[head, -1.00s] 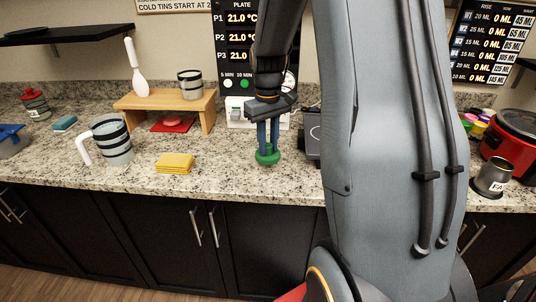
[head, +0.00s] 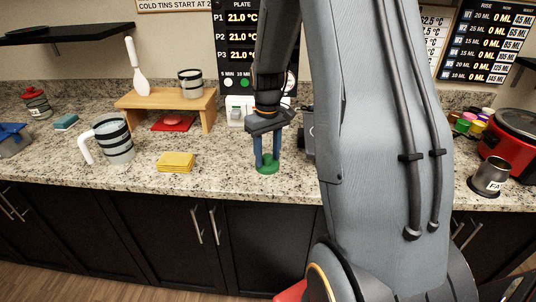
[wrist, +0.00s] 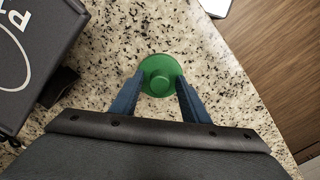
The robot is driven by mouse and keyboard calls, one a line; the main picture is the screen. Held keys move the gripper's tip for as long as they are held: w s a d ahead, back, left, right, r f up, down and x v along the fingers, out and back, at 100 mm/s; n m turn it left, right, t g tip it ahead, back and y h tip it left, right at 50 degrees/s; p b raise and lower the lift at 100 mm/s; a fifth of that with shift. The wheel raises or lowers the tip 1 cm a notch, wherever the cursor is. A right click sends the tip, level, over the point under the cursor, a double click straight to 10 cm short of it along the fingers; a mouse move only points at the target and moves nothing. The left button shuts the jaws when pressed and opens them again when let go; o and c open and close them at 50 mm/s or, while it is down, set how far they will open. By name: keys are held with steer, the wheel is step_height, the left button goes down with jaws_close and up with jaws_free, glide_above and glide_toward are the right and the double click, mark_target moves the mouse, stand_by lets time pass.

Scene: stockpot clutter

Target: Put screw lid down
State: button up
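The green screw lid (head: 267,170) lies flat on the granite counter near its front edge, knob upward. My gripper (head: 267,160) points straight down over it. In the wrist view the lid (wrist: 161,63) is between the fingertips, and my gripper (wrist: 159,80) has one finger on each side of the round knob. A gap shows between the knob and each finger, so the gripper is open. The fingers hide parts of the lid's sides.
A yellow cloth stack (head: 175,162) and a striped jug (head: 113,139) stand to the left. A dark box (wrist: 38,55) stands close beside the lid. A wooden stand (head: 166,101) is behind. A red cooker (head: 511,139) and grey cup (head: 490,177) are far right.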

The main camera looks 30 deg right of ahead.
mark_target(268, 155)
steer(key=shift+r, duration=0.1)
step_height(268, 155, up, 11)
steer(key=b, duration=0.3)
steer(key=s+a+f, duration=0.4)
steer(key=s+a, duration=0.3)
steer(key=s+a+f+t, duration=0.1)
steer(key=s+a+f, duration=0.4)
steer(key=s+a, duration=0.3)
steer(key=shift+f+m, duration=0.2)
steer(key=shift+m, duration=0.2)
